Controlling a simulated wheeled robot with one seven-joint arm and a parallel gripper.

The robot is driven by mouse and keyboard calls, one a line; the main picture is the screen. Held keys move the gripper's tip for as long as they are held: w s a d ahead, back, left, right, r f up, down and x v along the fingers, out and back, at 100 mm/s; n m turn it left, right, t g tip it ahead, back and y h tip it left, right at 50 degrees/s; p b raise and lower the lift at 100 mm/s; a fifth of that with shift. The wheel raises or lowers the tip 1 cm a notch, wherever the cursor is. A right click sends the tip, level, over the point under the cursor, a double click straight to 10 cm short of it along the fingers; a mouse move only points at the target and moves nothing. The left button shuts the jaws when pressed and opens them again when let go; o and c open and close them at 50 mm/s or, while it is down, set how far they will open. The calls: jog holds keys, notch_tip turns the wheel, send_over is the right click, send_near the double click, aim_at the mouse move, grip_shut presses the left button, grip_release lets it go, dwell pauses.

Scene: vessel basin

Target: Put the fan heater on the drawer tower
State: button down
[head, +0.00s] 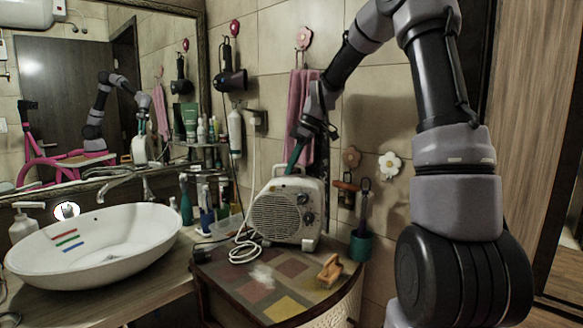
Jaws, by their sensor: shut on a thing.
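The fan heater (273,216) is a cream box with a round front grille, dark knobs on its right side and a top handle. It is upright at the back of a low unit with a multicoloured tiled top (238,285). I cannot tell whether its feet touch that top. This unit may be the drawer tower, but no drawer fronts show clearly. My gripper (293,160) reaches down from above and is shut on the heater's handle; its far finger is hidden.
A white cable (243,248) lies coiled before the heater, near a black plug (203,254). A wooden object (330,270) lies on the tiled top's right. A teal cup (361,246) is beside the heater. The basin (95,240) and bottles are left; pink towels (301,110) hang behind.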

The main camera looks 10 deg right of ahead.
jog(key=c, duration=0.9)
grip_release()
jog(key=shift+s+f, duration=0.1)
jog(key=shift+o, duration=0.2)
jog(key=v, duration=0.7)
jog(key=shift+r, duration=0.25)
jog(key=s+d+r+m+t+h, duration=0.1)
jog(key=s+r+m+t, duration=0.1)
jog(key=s+m, duration=0.6)
jog(key=s+d+r+m+t+h, duration=0.1)
jog(key=s+m, duration=0.7)
jog(key=s, duration=1.2)
notch_tip(320, 180, up, 2)
jog(key=d+t, duration=0.1)
jog(key=t, duration=0.2)
jog(key=shift+s+m+h, duration=0.2)
jog(key=shift+m+h, duration=0.1)
jog(key=shift+h, duration=0.1)
